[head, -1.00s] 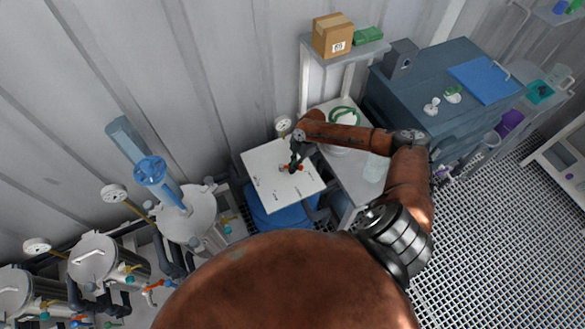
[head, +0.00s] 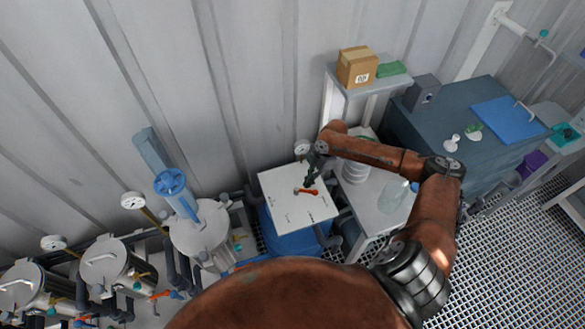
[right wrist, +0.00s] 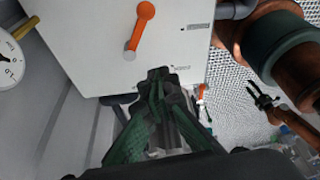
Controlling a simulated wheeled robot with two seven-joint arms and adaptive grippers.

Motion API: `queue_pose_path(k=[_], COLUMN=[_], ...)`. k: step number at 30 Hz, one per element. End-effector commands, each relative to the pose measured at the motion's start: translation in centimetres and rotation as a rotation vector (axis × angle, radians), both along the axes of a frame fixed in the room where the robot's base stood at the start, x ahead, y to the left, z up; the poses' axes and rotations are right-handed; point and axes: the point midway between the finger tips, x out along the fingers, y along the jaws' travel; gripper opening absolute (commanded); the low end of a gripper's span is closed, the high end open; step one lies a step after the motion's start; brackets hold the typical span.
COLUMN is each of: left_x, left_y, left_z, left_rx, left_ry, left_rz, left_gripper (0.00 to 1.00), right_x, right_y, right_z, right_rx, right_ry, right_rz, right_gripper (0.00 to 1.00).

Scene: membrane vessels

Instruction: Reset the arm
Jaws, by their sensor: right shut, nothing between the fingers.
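My right gripper (head: 311,181) is shut with nothing between its fingers. In the head view, the gripper is at the upper right part of the white panel (head: 295,213), close to the orange lever (head: 308,191). My left gripper is not seen in the head view.
A pressure gauge (head: 302,147) stands just behind the panel. A grey table (head: 375,215) with a clear container (head: 393,196) is to its right. A shelf holds a cardboard box (head: 357,67). Metal vessels with pipes (head: 200,232) stand at the left. Grating floor (head: 480,250) is open at the right.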

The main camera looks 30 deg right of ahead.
Motion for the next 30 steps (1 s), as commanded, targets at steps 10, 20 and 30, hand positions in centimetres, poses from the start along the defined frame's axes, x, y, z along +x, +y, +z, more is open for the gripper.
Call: queue_pose_path(k=[10, 20, 30], left_x=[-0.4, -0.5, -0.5], left_y=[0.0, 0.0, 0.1], left_z=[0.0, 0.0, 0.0], left_rx=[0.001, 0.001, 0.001], left_ry=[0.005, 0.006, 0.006], left_rz=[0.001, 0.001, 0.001], left_gripper=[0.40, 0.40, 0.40], right_x=[-0.9, -9.6, -16.1], right_y=[1.3, 13.7, 11.8], right_z=[-1.0, -7.2, -4.7], right_rx=[0.005, 0.043, 0.029], right_ry=[0.011, 0.015, -0.036], right_rz=[-0.001, -0.250, -0.918], right_gripper=[0.00, 0.00, 0.00])
